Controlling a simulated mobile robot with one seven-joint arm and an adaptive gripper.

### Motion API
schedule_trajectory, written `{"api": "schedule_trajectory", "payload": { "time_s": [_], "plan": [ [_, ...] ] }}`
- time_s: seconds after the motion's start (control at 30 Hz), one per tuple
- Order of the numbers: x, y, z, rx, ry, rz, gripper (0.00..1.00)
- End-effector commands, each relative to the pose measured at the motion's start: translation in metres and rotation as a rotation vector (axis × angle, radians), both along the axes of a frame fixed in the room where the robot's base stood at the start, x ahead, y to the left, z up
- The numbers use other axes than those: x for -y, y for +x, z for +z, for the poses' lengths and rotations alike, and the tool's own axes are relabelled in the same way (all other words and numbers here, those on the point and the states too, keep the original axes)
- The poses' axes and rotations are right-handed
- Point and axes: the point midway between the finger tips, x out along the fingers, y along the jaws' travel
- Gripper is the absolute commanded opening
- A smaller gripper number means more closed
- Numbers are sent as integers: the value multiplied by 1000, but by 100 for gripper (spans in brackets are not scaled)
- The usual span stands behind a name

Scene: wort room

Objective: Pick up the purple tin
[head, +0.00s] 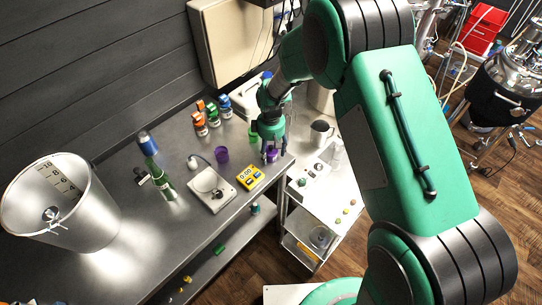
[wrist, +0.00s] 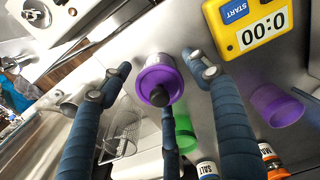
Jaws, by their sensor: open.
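The purple tin (wrist: 152,88), with a purple rim and a dark knob, is near the middle of the wrist view, between my gripper's blue fingers. In the head view the purple tin (head: 271,156) shows small and partly hidden below the fingers, near the steel bench's right end. My gripper (head: 273,152) is open, pointing down over it. In the wrist view my gripper (wrist: 158,76) has its fingers spread around the tin, with gaps visible at the sides. I cannot tell how far the fingertips are above it.
A yellow timer (head: 250,177) and a purple cup (head: 221,154) stand close by on the steel bench (head: 150,240). A green cup (wrist: 185,137) is close behind the tin.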

Motion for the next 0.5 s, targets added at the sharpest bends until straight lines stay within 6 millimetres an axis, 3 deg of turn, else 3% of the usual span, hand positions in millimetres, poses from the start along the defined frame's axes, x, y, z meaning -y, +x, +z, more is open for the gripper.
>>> {"api": "schedule_trajectory", "payload": {
  "time_s": [0.5],
  "plan": [
    [0, 0, -7, 1, 0, 0, 62]
  ]
}}
